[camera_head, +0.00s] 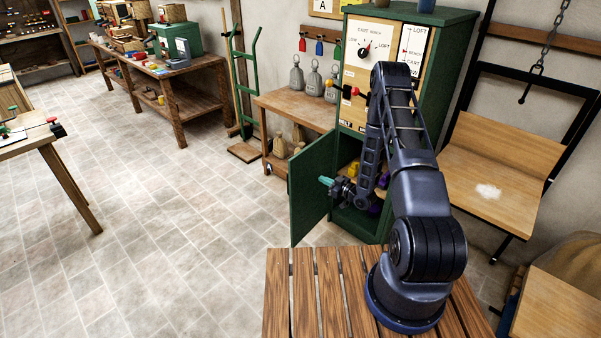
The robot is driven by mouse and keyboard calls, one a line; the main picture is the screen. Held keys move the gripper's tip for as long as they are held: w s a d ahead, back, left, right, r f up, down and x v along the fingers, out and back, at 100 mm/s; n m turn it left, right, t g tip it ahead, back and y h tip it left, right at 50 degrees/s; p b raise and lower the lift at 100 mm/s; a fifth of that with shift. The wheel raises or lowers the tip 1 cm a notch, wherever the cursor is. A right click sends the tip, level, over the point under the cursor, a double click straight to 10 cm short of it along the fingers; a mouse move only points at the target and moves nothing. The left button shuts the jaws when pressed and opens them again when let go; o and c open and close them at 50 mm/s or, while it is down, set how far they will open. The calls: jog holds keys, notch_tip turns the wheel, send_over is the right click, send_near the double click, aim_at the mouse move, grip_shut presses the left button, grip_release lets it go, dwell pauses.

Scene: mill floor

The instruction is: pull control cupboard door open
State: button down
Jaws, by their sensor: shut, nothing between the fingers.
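The control cupboard (442,50) is a tall green cabinet with a pale panel that bears a dial and a lever. Its lower green door (309,194) stands swung well out on its left side, with its inner face partly in view. My gripper (326,181) is shut and empty, its teal fingertips pointing left in front of the door's inner face. I cannot tell whether the fingertips touch the door. My arm hides part of the opening and the panel. Yellow and purple items show inside. The door's handle is not visible.
A wooden bench (290,108) with grey weights stands left of the cupboard, beside a green hand truck (245,85). A wooden platform (467,170) hangs at the right. The slatted top (305,295) lies in front. The tiled floor to the left is clear.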

send_near(295, 168)
jog(key=x, duration=0.5)
jog(key=shift+w+f, duration=0.15)
jog(key=shift+f, duration=0.2)
jog(key=shift+x, duration=0.85)
jog(key=shift+r, duration=0.1)
jog(key=w+a+m+t+h, duration=0.1)
jog(key=w+a+t, duration=0.1)
jog(key=w+a, duration=0.4)
jog(key=shift+w+a+m, duration=0.15)
jog(key=shift+a+m, duration=0.25)
jog(key=shift+a, duration=0.15)
jog(key=shift+d, duration=0.1)
